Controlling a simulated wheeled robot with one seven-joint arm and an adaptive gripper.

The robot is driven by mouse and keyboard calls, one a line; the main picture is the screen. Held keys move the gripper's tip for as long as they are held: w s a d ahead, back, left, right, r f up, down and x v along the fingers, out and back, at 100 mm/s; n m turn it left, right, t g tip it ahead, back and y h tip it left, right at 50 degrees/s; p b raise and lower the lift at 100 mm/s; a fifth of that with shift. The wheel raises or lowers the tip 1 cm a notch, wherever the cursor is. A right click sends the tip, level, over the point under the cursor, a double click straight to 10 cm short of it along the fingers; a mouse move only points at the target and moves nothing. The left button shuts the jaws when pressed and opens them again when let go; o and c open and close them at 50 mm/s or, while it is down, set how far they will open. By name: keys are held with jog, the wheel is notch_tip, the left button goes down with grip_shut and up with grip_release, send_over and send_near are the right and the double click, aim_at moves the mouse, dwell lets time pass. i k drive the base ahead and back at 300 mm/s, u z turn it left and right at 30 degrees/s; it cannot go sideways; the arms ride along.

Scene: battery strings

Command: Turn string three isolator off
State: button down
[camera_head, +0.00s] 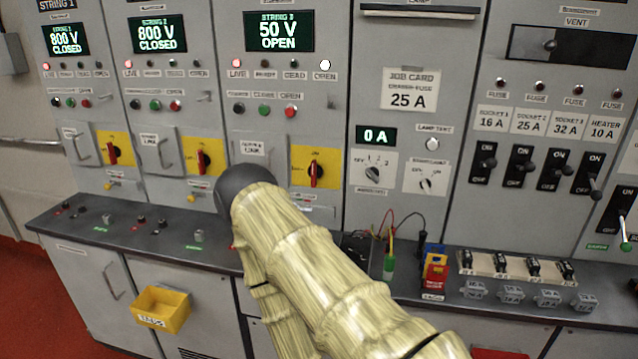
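The string three isolator is a red handle (316,172) on a yellow plate (300,158), on the front of the third grey panel. The handle stands upright, under small lettering at the top of the plate. The string 3 display (280,31) above reads 50 V OPEN. Below it the lamp at the right end of the row (325,64), labelled OPEN, glows white. My arm, in a pale ribbed cover with a dark rounded joint, crosses the lower middle and hides part of the panel left of the isolator. My gripper does not show.
String 1 and string 2 displays read 800 V CLOSED, with red isolator handles (203,162) on yellow plates below. A dark worktop (140,235) runs along the panels, bearing small parts and padlocks. A yellow bin (160,308) hangs in front. Red floor is clear at left.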

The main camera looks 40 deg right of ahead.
aim_at(314, 170)
jog(key=z, duration=0.85)
jog(key=i, duration=0.25)
jog(key=z, duration=0.3)
